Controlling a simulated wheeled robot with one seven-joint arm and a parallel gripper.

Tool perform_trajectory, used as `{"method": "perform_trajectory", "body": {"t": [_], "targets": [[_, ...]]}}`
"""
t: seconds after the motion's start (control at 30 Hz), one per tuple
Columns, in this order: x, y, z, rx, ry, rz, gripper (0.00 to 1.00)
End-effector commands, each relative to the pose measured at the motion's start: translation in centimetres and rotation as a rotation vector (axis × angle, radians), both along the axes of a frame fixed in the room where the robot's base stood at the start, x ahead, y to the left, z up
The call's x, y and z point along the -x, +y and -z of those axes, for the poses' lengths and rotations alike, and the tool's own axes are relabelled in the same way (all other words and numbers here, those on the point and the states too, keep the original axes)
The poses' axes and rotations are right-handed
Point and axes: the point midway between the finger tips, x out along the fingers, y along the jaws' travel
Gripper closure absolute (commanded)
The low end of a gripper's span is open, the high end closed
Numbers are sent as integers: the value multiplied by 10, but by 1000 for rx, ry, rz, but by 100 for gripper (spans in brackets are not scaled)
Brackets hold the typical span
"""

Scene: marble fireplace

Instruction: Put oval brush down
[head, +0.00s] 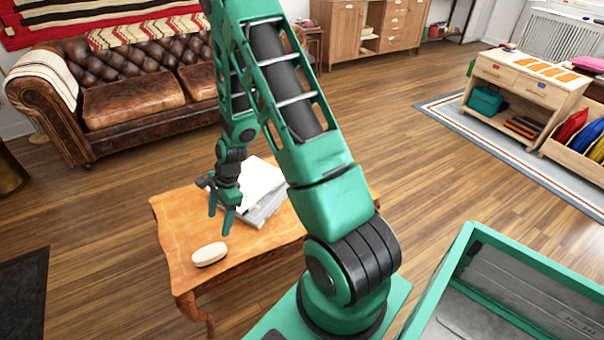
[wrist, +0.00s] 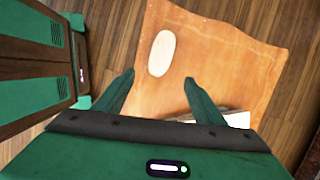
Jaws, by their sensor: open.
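The oval brush (head: 210,254), pale and rounded, lies on the wooden table (head: 180,219) near its front left edge. In the wrist view the brush (wrist: 162,53) lies on the tabletop (wrist: 220,52) beyond the fingertips, with bare wood around it. My gripper (head: 222,228) is above the table, behind and slightly right of the brush in the head view. In the wrist view my gripper (wrist: 160,77) has its fingers spread wide with nothing between them. The brush is apart from both fingers. Its underside is hidden.
A stack of white papers or books (head: 262,190) lies on the table behind my gripper. A leather sofa (head: 130,85) stands behind the table. A green-rimmed bin (head: 450,262) is at the lower right. Open wooden floor (head: 440,165) lies right of the table.

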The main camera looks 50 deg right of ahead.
Motion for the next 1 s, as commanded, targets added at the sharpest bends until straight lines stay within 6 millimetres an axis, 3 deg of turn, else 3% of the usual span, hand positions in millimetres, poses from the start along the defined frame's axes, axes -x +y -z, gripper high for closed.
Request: {"method": "perform_trajectory", "body": {"t": [0.1, 0.47, 0.7, 1.0], "targets": [[10, -23, -44, 76, -36, -133, 36], [73, -78, -158, 255, -65, -513, 36], [134, -101, -221, 324, -62, -731, 36], [222, -112, -280, 348, -66, -978, 36]]}}
